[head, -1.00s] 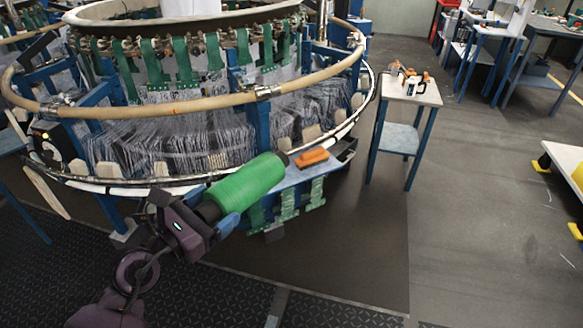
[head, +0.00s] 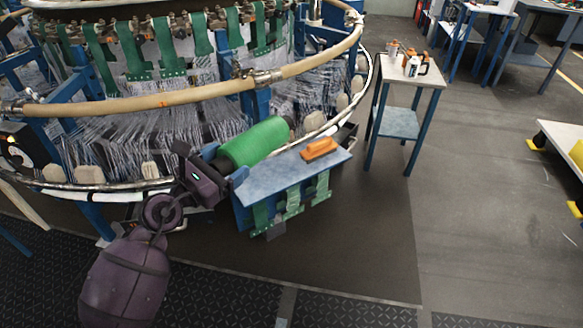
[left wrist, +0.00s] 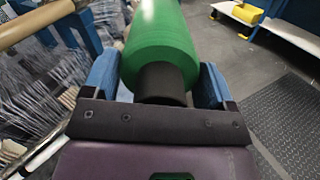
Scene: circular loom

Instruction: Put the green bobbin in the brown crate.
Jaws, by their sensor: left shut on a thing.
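The green bobbin (head: 255,142) is held by my left gripper (head: 220,166) in front of the loom. In the left wrist view the bobbin's green body (left wrist: 160,35) extends away from me. The blue fingers of my left gripper (left wrist: 160,84) sit on both sides of its dark core end. In the head view it shows beside the loom's small blue-grey shelf; I cannot tell whether they touch. No brown crate is visible. My right gripper is not in view.
The shelf (head: 270,184) holds an orange tool (head: 320,148). The circular loom (head: 150,145) fills the upper left. A small side table (head: 425,80) carries bottles (head: 413,66). A low platform (head: 565,145) with yellow feet stands at right. The floor between is clear.

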